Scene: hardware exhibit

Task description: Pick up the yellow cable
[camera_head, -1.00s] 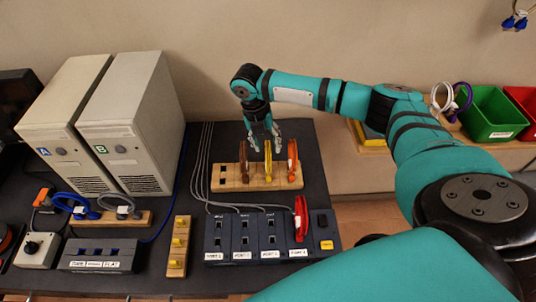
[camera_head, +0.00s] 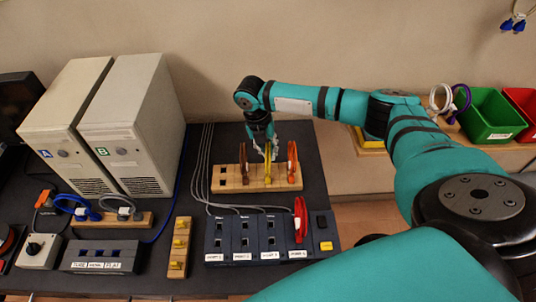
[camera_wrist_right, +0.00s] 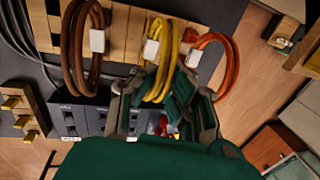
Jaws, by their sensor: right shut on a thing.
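The yellow cable (camera_head: 268,167) is a coiled loop with a white tag, standing in the wooden holder (camera_head: 231,179) between the brown cable (camera_head: 244,163) and the orange cable (camera_head: 292,164). My right gripper (camera_head: 266,153) reaches down from above and is shut on the yellow cable. In the right wrist view the yellow coil (camera_wrist_right: 161,72) passes between the fingers of the right gripper (camera_wrist_right: 163,105), with the brown coil (camera_wrist_right: 80,50) and orange coil (camera_wrist_right: 222,62) on either side. The cable's lower end still appears to be at the holder. My left gripper is not in view.
A dark port box (camera_head: 245,240) with a red cable (camera_head: 300,218) stands in front of the holder. Two beige computer towers (camera_head: 130,125) stand at the left. A green bin (camera_head: 492,115) is at the right. Grey cables run along the dark mat left of the holder.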

